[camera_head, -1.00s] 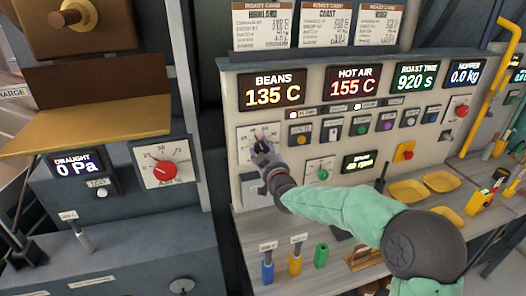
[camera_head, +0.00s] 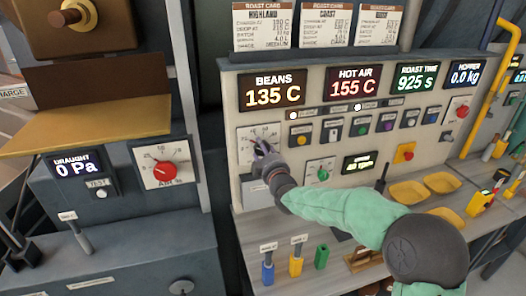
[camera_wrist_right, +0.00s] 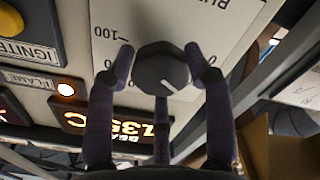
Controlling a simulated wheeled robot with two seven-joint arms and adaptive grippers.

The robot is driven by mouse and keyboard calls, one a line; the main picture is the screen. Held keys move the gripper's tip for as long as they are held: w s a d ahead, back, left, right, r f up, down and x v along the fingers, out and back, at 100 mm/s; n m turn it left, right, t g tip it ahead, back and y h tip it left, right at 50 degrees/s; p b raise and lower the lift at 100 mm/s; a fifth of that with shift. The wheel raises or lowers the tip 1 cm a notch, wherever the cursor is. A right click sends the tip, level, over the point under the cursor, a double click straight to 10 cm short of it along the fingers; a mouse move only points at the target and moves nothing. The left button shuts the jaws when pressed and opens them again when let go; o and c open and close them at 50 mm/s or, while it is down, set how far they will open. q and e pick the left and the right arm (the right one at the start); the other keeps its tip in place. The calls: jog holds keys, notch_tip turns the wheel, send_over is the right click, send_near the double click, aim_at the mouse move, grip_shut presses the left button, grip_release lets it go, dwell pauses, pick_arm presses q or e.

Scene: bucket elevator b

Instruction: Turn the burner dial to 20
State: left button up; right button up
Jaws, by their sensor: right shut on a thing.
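The burner dial's white scale plate (camera_head: 244,150) is on the roaster panel, below the BEANS display, in the head view. My right gripper (camera_head: 260,146) is at this dial and hides most of its knob and scale. In the right wrist view the dark faceted knob (camera_wrist_right: 162,68) sits between the purple fingers of my right gripper (camera_wrist_right: 160,66), which are shut on it. Its white pointer line slants to the lower right of that view. A 100 mark shows left of the knob; I cannot read the exact setting. My left gripper is out of view.
A red air dial (camera_head: 165,171) is on the separate panel to the left. A smaller green-knobbed dial (camera_head: 323,174) is close to the right of my wrist. Several buttons line the panel above. Yellow trays (camera_head: 408,192) stand on the shelf at the right.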

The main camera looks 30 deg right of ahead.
jog(key=shift+f, duration=0.5)
jog(key=o, duration=1.1)
jog(key=shift+d+r, duration=0.1)
jog(key=shift+r, duration=0.2)
jog(key=v, duration=1.2)
